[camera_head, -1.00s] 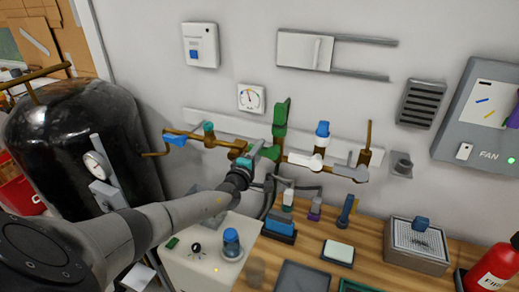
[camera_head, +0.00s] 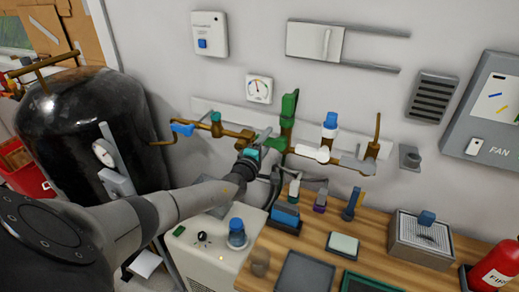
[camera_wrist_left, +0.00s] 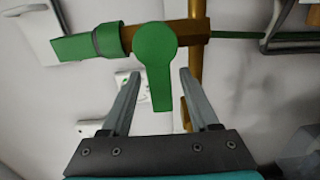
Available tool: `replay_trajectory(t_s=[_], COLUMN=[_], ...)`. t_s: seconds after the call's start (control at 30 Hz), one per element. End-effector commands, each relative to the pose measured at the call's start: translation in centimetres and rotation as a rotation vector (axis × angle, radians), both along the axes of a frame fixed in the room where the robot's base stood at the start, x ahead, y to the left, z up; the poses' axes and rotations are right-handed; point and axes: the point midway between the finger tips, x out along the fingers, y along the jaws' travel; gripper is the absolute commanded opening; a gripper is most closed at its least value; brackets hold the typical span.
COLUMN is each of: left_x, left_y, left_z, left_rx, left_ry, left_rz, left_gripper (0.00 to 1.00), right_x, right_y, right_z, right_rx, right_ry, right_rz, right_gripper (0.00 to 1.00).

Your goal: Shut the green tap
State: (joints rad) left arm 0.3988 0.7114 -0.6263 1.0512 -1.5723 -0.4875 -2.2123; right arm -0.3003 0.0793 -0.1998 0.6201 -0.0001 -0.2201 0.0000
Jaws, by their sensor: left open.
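The green tap (camera_head: 288,106) is on the brown pipe along the wall, its green body standing upright in the head view. In the left wrist view its flat green lever (camera_wrist_left: 159,85) points down, crosswise to the green and brown body. My left gripper (camera_head: 265,139) is at the tap from the left. In the left wrist view my left gripper (camera_wrist_left: 160,78) is open, with one grey finger on each side of the lever. Gaps show on both sides, so neither finger appears to touch it. My right gripper is not in view.
A blue-handled tap (camera_head: 182,129) is left on the same pipe. A white-levered tap with a blue top (camera_head: 329,123) and a grey lever (camera_head: 357,163) are to the right. A black tank (camera_head: 85,125) stands left. Below are a wooden bench (camera_head: 385,225) and a white box (camera_head: 205,240).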

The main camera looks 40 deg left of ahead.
Motion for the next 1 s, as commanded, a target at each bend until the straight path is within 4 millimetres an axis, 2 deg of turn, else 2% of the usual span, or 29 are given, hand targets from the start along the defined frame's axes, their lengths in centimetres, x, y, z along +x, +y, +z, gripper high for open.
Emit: replay_trajectory(t_s=[0.17,0.4,0.8,1.0], left_x=[-1.7,-5.3,-11.5,-13.7], left_y=[-0.3,-1.2,-2.7,-3.2], left_z=[0.1,0.1,0.0,0.0], left_rx=[0.001,0.0,0.002,0.003], left_ry=[0.002,0.004,0.003,0.002], left_rz=[-0.001,-0.001,-0.001,0.001], left_gripper=[0.61,0.61,0.61,0.61], right_x=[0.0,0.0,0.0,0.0], right_y=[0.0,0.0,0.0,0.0], right_z=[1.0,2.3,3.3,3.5], right_rx=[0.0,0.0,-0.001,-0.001], right_ry=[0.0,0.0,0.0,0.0], right_rz=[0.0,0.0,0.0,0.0], right_gripper=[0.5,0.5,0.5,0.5])
